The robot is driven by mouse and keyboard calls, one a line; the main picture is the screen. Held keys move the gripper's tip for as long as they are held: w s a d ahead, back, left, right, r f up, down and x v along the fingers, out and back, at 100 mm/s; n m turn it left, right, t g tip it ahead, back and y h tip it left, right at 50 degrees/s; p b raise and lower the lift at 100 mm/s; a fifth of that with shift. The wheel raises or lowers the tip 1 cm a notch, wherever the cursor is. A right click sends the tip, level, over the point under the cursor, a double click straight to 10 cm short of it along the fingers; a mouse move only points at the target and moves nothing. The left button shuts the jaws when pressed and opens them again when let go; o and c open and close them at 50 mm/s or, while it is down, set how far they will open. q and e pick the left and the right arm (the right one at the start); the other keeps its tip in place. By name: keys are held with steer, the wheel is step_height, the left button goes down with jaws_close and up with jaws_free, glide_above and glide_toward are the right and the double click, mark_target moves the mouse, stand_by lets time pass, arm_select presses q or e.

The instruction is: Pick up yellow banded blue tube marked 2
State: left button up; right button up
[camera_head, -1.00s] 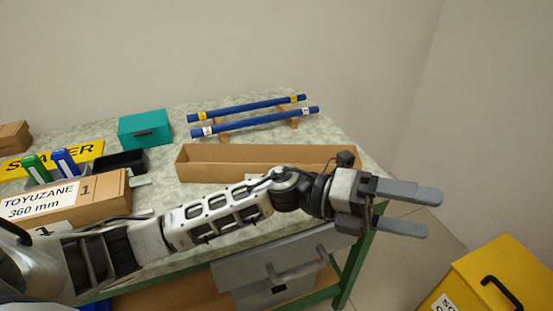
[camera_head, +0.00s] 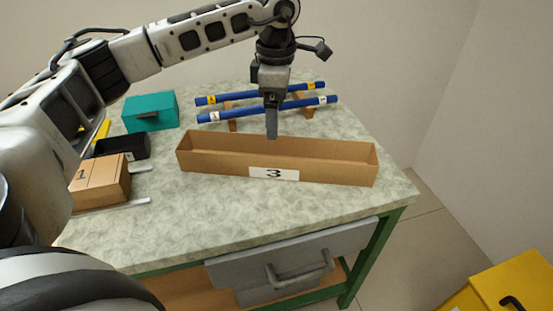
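Two blue tubes lie side by side on wooden supports at the back of the table. The rear tube (camera_head: 241,95) has yellow bands near its ends; the mark on its band is too small to read surely. The front tube (camera_head: 240,112) has white bands. My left gripper (camera_head: 272,134) points down in front of both tubes and hides a middle part of them. Its fingers are seen edge-on, so I cannot tell their gap. It appears to hold no tube. My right gripper is out of view.
A long open cardboard box (camera_head: 215,165) labelled 3 stands just in front of the tubes. A teal box (camera_head: 151,112), a black bin (camera_head: 122,147) and a smaller carton (camera_head: 100,180) are at left. The table's front right (camera_head: 340,200) is clear.

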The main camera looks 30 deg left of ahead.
arm_select(q)
glide_above(276, 144)
steer(key=s+d, duration=0.2)
steer(key=s, duration=0.1)
step_height(276, 144, down, 4)
steer(key=f, duration=0.1)
steer(key=shift+f, duration=2.4)
steer(key=c, duration=1.1)
steer(key=shift+c, duration=0.2)
steer(key=shift+r, duration=0.1)
steer(key=shift+r, duration=0.4)
step_height(276, 144, up, 2)
steer(key=shift+r, duration=0.15)
steer(key=s+d+r, duration=0.9)
steer(key=s, duration=0.1)
steer(key=shift+s+d+r+b, duration=0.15)
steer(key=shift+d+r+b, duration=0.15)
steer(key=shift+r+b, duration=0.1)
